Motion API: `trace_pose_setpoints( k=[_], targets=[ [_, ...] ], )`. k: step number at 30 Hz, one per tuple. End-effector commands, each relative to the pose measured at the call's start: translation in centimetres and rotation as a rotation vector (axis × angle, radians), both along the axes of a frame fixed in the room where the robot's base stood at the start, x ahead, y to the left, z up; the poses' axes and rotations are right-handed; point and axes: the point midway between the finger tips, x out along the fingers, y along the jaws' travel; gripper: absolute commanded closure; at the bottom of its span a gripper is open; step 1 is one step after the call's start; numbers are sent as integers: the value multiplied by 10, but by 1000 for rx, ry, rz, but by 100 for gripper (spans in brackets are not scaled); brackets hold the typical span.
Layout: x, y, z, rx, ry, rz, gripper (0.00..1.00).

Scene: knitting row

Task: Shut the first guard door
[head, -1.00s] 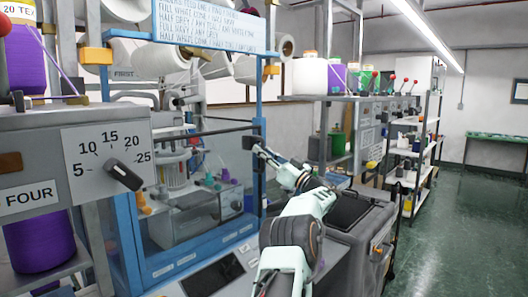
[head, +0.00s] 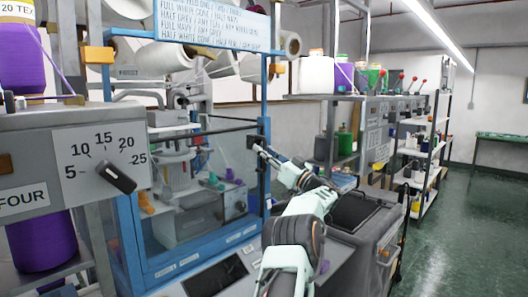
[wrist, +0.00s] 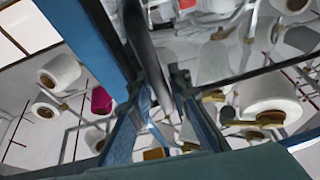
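The first guard door (head: 222,160) is a clear panel with a dark top edge, in a blue frame under the small FIRST label in the head view. Its right edge lies close to the blue post (head: 265,100); I cannot tell whether it sits flush. A dark handle (head: 252,142) is at that edge. My gripper (head: 258,149) is at the handle. In the wrist view, the fingertips of my gripper (wrist: 164,74) are close together with a dark bar (wrist: 139,30) passing at or between them. I cannot tell whether they clamp it.
A dial panel (head: 104,165) and a purple yarn cone (head: 40,242) stand at the left. A grey cabinet with a dark top (head: 352,208) is right of my arm. Shelving (head: 425,150) stands behind, and green floor (head: 465,230) is free at the right.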

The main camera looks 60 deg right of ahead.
Motion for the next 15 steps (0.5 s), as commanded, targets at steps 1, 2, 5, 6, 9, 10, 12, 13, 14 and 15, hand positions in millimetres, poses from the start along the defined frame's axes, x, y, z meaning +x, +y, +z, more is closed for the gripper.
trace_pose_setpoints(
  k=[1,2,5,6,9,10,12,13,14,15],
  targets=[
    [0,0,0,0,0,0,81],
    [0,0,0,0,1,0,81],
    [-1,0,-1,0,1,0,81],
    [-1,0,-1,0,1,1,81],
    [-1,0,-1,-1,1,1,81],
    [-2,0,-1,-1,1,0,81],
    [-5,0,-2,-1,1,0,81],
    [-8,0,-3,0,2,-1,81],
    [-11,0,-5,0,2,-2,81],
    [-16,1,-7,1,2,-2,81]
  ],
)
